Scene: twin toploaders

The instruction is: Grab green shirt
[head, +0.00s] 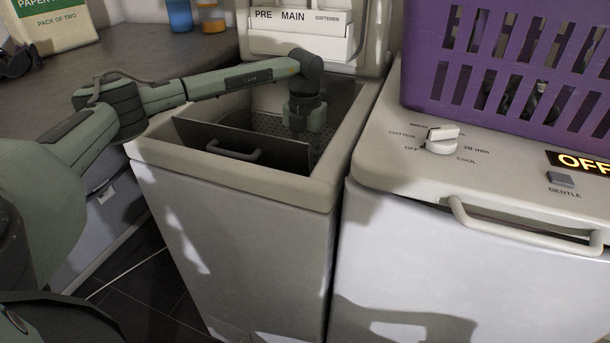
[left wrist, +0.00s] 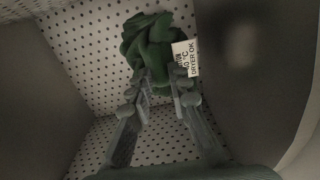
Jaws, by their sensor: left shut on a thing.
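The green shirt (left wrist: 152,42) is a crumpled dark green bundle in the left wrist view, with a white care tag (left wrist: 186,58) that reads in part "DRYER OK". My left gripper (left wrist: 160,84) is shut on the shirt, the fingertips pressed against its near side. In the head view my left arm reaches down into the open left toploader (head: 240,189), and its wrist shows at the opening. The fingers and the shirt are hidden there inside the drum. My right gripper is not in view.
Perforated drum walls (left wrist: 90,60) surround the shirt. A flap with a handle (head: 234,152) stands in the machine's opening. A purple basket (head: 500,105) sits on the right machine (head: 390,190), beside a dial (head: 442,140). A dark counter (head: 140,55) lies at the left.

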